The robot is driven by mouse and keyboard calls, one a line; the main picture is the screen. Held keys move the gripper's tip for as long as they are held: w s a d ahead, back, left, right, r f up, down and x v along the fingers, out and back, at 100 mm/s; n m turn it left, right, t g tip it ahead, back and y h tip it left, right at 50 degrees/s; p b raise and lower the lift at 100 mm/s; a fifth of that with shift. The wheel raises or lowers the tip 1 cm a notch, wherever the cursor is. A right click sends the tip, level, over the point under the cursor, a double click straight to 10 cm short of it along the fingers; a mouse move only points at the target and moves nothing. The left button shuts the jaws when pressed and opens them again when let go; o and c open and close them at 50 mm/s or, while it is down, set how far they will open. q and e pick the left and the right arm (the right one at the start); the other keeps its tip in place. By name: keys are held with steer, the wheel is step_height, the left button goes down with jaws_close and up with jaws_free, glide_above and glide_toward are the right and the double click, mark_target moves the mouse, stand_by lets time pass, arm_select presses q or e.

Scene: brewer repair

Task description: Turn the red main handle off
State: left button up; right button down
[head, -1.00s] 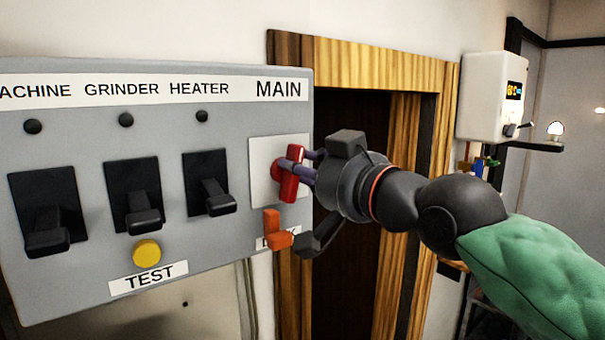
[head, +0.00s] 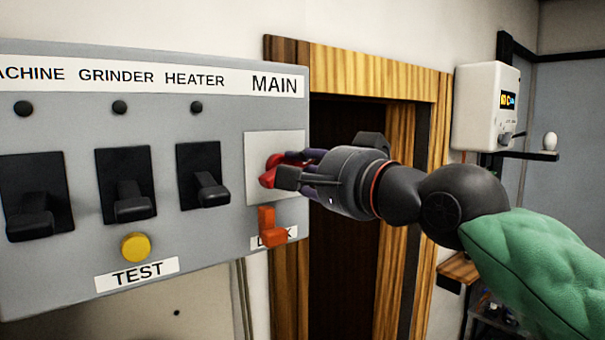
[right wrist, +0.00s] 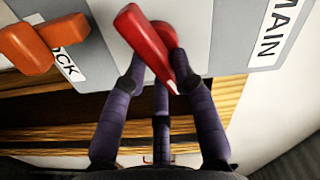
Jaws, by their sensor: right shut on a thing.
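The red main handle (head: 270,175) sits on a pale square plate (head: 258,150) under the MAIN label on the grey panel. In the head view it now lies roughly sideways and is partly hidden by my right gripper (head: 285,172). My right gripper is shut on the handle, with its fingers on both sides of it. In the right wrist view the red handle (right wrist: 147,45) stands out between the purple fingers (right wrist: 160,110). An orange lock lever (head: 268,226) is just below the handle; it also shows in the right wrist view (right wrist: 35,47). My left gripper is not in view.
Black switches (head: 128,190) for machine, grinder and heater are left of the handle. A yellow test button (head: 135,247) is below them. A wooden door frame (head: 375,75) stands behind my right arm. A white wall box (head: 483,110) hangs at right.

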steer(key=shift+a+f+m+b, duration=0.15)
steer(key=shift+m+b, duration=0.1)
steer(key=shift+m, duration=0.9)
steer(key=shift+d+f+m+b, duration=0.15)
steer(key=shift+m+b, duration=0.1)
steer(key=shift+m, duration=0.9)
steer(key=shift+a, duration=0.1)
steer(key=c, duration=1)
jaws_free()
steer(key=v, duration=1.2)
